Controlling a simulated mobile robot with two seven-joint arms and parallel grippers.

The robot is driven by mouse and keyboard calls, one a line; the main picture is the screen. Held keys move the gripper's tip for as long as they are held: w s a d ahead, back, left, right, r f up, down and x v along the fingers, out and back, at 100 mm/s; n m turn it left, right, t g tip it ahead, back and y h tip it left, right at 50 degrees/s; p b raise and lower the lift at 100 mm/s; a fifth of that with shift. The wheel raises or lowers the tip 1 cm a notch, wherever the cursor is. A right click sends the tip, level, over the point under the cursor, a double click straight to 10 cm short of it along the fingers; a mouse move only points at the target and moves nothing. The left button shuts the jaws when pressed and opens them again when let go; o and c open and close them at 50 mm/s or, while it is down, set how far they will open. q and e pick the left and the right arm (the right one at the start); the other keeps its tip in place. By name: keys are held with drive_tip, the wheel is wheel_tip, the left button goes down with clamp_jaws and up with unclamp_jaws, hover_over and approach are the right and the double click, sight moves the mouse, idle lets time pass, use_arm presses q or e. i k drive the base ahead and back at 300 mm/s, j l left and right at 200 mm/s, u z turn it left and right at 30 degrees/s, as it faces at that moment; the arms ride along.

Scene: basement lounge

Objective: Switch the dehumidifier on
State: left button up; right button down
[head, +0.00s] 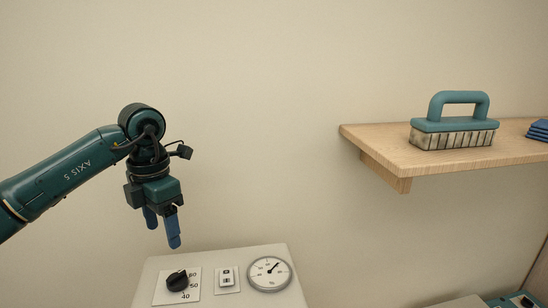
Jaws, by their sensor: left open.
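The dehumidifier (215,261) is a pale box at the bottom of the head view, its lower part cut off by the picture edge. Its top panel carries a black dial knob (177,281) with numbers beside it, a small white rocker switch (226,279) on a plate, and a round gauge (269,273). I cannot tell which way the rocker is set. My left gripper (162,233) points down above the back of the panel, with its blue fingers apart and empty. It touches nothing that I can see. My right gripper is not in view.
A wooden shelf (385,160) juts from the wall at the right. It holds a teal-handled scrubbing brush (454,124) and a dark blue folded stack (538,130). The wall between my left arm and the shelf is bare. Partly cut-off items show at the lower right.

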sight(226, 276)
drive_tip(key=k, duration=0.95)
